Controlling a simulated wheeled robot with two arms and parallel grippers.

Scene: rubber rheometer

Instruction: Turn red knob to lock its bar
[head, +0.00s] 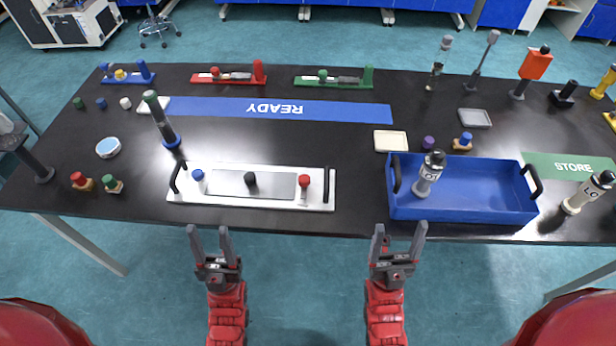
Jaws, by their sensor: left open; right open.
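A white panel (235,197) with black handles at both ends lies near the front edge of the black table. It carries a red knob (304,181) at its right, a black knob (250,179) in the middle and a blue knob (198,175) at its left. A small light bar shows below the red knob, pointing towards the front; its exact fit is too small to tell. My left gripper (208,236) is open and empty in front of the table, below the panel's left part. My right gripper (399,236) is open and empty, right of the panel, below the blue tray's left end.
A blue tray (470,214) with black handles holds a labelled bottle (429,174) at its left. Another bottle (588,193) stands at the right. A tilted post (161,120) stands behind the panel. Red (82,181) and green (112,184) knobbed pieces stand to its left.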

